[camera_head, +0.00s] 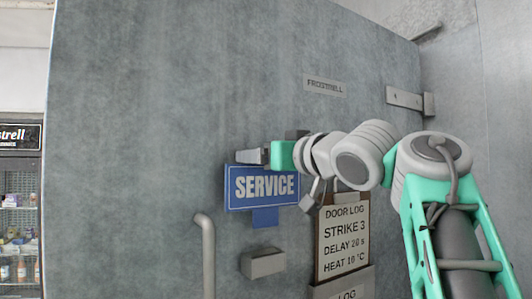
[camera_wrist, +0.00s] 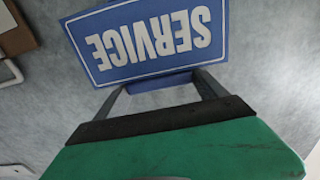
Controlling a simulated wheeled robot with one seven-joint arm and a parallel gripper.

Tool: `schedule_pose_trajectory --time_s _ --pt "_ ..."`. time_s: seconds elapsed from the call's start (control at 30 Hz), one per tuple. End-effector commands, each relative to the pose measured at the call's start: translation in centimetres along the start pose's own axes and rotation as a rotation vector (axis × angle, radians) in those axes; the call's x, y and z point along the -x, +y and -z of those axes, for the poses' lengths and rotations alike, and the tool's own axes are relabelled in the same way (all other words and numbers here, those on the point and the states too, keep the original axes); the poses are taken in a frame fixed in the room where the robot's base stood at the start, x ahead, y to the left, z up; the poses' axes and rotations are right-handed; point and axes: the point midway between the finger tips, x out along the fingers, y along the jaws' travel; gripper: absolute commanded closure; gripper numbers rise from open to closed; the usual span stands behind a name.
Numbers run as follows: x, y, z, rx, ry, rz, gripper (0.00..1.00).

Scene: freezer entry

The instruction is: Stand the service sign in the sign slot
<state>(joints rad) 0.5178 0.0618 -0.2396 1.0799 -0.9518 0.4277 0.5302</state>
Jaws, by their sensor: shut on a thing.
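The blue service sign (camera_head: 262,187) hangs upright in front of the grey door in the head view, tilted very slightly, with a blue tab (camera_head: 265,217) below it. My gripper (camera_head: 251,156) is shut on its top edge. In the wrist view the sign (camera_wrist: 150,40) appears upside down, with the fingers of my gripper (camera_wrist: 160,86) at a blue strip along its top. A small grey box (camera_head: 263,263) sits on the door below the sign, with a gap between them. I cannot tell whether it is the sign slot; no slot opening shows clearly.
A vertical door handle (camera_head: 207,255) stands left of the grey box. A door log board (camera_head: 344,240) in a holder is to the right, under my arm. A latch (camera_head: 408,99) is at upper right. A glass-front cabinet (camera_head: 20,205) is at far left.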

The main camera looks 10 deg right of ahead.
Motion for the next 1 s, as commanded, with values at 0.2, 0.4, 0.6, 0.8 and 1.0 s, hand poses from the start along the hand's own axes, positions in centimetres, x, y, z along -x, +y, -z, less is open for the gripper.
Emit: schedule_pose_trajectory --time_s 0.2,0.4,0.6,0.8,1.0 --pt "0.0 0.0 -2.2 -0.002 -0.002 -0.001 0.51" --pt "0.0 0.2 -4.3 0.000 -0.001 -0.003 0.51" --pt "0.0 0.2 -4.9 0.000 -0.001 -0.003 0.51" --pt "0.0 0.1 -4.8 0.000 -0.001 -0.003 0.51" --pt "0.0 0.1 -4.8 0.000 -0.001 -0.003 0.51"
